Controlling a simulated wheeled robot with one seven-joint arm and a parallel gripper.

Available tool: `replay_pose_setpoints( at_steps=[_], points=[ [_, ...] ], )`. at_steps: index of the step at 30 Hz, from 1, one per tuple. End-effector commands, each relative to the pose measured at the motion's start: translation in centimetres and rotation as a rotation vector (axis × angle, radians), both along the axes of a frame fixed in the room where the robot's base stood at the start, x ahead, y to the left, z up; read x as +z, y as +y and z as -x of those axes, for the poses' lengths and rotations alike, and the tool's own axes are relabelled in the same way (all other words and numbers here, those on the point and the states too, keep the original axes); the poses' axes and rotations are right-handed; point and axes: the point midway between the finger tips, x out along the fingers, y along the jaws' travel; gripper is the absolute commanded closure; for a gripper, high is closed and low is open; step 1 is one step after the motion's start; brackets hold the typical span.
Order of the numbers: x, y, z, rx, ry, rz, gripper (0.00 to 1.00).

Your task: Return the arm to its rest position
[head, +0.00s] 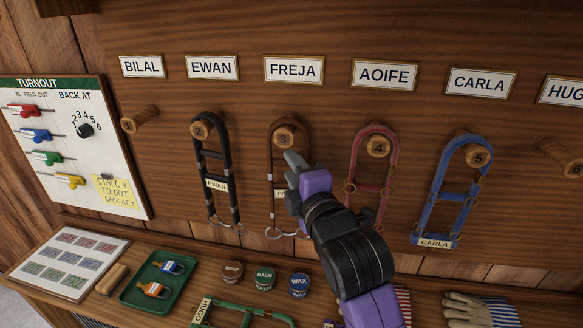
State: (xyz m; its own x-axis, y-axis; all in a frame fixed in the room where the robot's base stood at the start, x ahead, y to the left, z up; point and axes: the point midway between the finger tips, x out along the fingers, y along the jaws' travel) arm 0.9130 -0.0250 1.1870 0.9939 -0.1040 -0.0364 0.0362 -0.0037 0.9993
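My arm rises from the bottom of the head view, purple and black, and reaches toward the peg board. My gripper (294,164) is in front of the brown halter (271,180) on peg 3 and hides part of it and its tag. Whether the fingers are open or shut does not show clearly, and I see nothing held. A red halter (352,160) hangs on peg 4 just right of the gripper, its lower part partly behind my arm.
A black halter (225,155) and blue halter (430,205) hang on either side. The left peg (139,120) is bare. Below, a shelf carries a green tray (133,296), tins (265,279), a green halter (238,306) and gloves (465,309). A turnout board (75,140) stands left.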

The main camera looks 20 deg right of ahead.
Motion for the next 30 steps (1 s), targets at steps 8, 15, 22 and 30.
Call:
replay_pose_setpoints(
  at_steps=[8, 15, 22, 30],
  points=[
    [0.0, 0.5, 4.6, 0.001, -0.001, 0.000, 0.67],
    [0.2, 0.8, 6.7, 0.001, -0.001, 0.000, 0.67],
    [0.4, 0.8, 6.8, 0.001, -0.010, -0.033, 0.67],
    [4.3, 1.3, 7.3, 0.045, -0.205, -0.319, 0.67]
  ],
)
